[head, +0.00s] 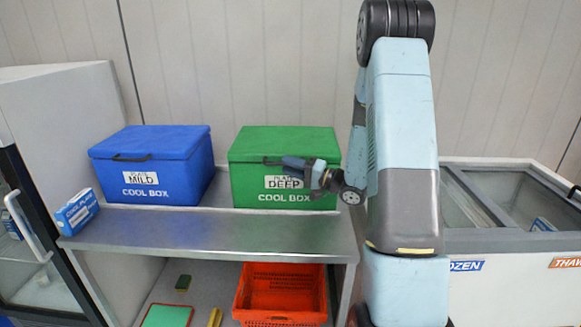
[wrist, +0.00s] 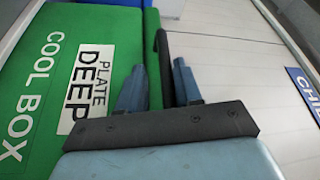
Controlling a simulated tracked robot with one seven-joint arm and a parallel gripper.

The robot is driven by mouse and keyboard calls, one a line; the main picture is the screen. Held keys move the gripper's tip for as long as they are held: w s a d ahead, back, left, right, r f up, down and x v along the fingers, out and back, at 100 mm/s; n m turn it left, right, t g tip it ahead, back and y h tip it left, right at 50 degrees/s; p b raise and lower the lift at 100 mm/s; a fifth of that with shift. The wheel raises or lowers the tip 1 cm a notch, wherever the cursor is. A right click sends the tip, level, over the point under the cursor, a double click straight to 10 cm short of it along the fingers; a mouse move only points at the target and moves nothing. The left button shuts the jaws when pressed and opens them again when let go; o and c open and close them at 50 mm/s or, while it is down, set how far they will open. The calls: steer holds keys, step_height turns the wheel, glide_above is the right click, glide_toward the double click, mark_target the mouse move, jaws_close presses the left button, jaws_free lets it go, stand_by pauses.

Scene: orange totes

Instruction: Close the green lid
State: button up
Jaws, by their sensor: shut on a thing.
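The green cool box (head: 245,190) stands on the metal table, with a "PLATE DEEP" label on its front. Its green lid (head: 285,138) lies level on top and looks shut. A dark handle (head: 270,161) sticks out at the lid's front. My gripper (head: 290,163) is in front of the box at handle height, reaching in from the right. In the wrist view the dark handle (wrist: 163,60) passes between the two fingers of my gripper (wrist: 154,80), which are shut on it. The box front (wrist: 70,40) fills the left of that view.
A blue cool box (head: 150,165) stands to the left, its lid down. The table front (head: 210,232) is clear. An orange tote (head: 280,290) is below. A chest freezer (head: 510,260) stands right.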

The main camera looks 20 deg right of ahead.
steer(key=v, duration=1.2)
steer(key=shift+s+d, duration=0.25)
steer(key=s+a+r+n+g+h, duration=0.25)
steer(key=s+a+r+g, duration=0.25)
steer(key=s+a+g, duration=0.25)
steer(key=s+a+r+n+g+h, duration=0.1)
steer(key=s+a+r+n+g, duration=0.25)
steer(key=s+a+g, duration=0.45)
steer(key=s+d+r+m+t+h, duration=0.1)
steer(key=s+d+r+t+h, duration=0.2)
steer(key=s+r+t+h, duration=0.5)
steer(key=shift+s+d+r+h, duration=0.2)
steer(key=shift+s+r+h, duration=0.55)
steer(key=shift+h, duration=0.8)
